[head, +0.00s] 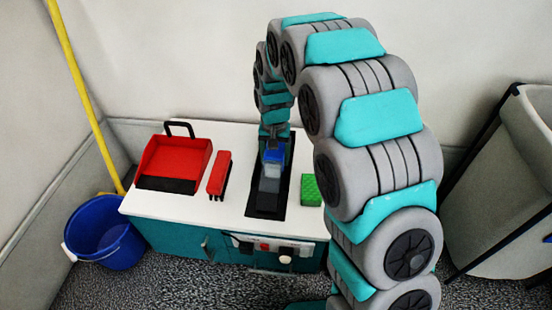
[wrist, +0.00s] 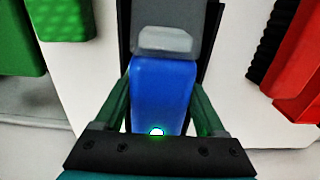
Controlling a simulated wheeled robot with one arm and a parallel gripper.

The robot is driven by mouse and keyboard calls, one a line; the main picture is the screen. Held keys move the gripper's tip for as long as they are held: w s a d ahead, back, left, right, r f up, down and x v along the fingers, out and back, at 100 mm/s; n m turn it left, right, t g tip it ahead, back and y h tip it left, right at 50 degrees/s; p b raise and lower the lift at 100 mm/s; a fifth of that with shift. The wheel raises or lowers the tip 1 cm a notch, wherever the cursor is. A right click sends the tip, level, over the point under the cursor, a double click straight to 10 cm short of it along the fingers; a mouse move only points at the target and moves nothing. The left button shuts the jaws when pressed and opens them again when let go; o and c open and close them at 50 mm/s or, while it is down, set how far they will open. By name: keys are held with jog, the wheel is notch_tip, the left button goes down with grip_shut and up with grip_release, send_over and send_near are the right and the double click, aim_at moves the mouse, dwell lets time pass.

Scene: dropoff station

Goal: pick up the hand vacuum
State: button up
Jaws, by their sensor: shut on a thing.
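The hand vacuum (head: 271,165) is a blue and grey device at the dark tray or recess (head: 258,207) on the white counter top. Its blue body (wrist: 163,85) and grey part (wrist: 165,40) fill the middle of the wrist view. My gripper (head: 275,137) reaches down onto it from above. In the wrist view my gripper (wrist: 160,112) has a green finger on each side of the blue body and is shut on it. The fingertips are hard to make out. I cannot tell whether the vacuum touches the dark surface.
On the counter (head: 228,211), a red dustpan (head: 176,157) and red brush (head: 219,173) lie left, and a green sponge (head: 311,190) lies right. A blue bucket (head: 103,240) with a yellow pole (head: 85,95) stands left. A grey bin (head: 500,190) stands right.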

grip_shut()
dwell(0.3)
jog(key=shift+w+r, duration=0.2)
jog(key=shift+r, duration=0.4)
jog(key=shift+s+a+r, duration=0.1)
jog(key=shift+a+r, duration=0.05)
jog(key=shift+r, duration=0.55)
jog(key=shift+a+r, duration=0.1)
jog(key=shift+r, duration=0.6)
jog(key=s+d, duration=0.1)
jog(key=s, duration=0.4)
jog(key=s+r, duration=0.1)
jog(key=s, duration=0.4)
jog(key=s+d, duration=0.1)
jog(key=s, duration=0.3)
jog(key=shift+s+d+r+p, duration=0.15)
jog(key=shift+s+d+p, duration=0.2)
jog(key=shift+s+p, duration=0.05)
jog(key=shift+s+d, duration=0.15)
jog(key=shift+s, duration=0.4)
jog(key=shift+w, duration=0.1)
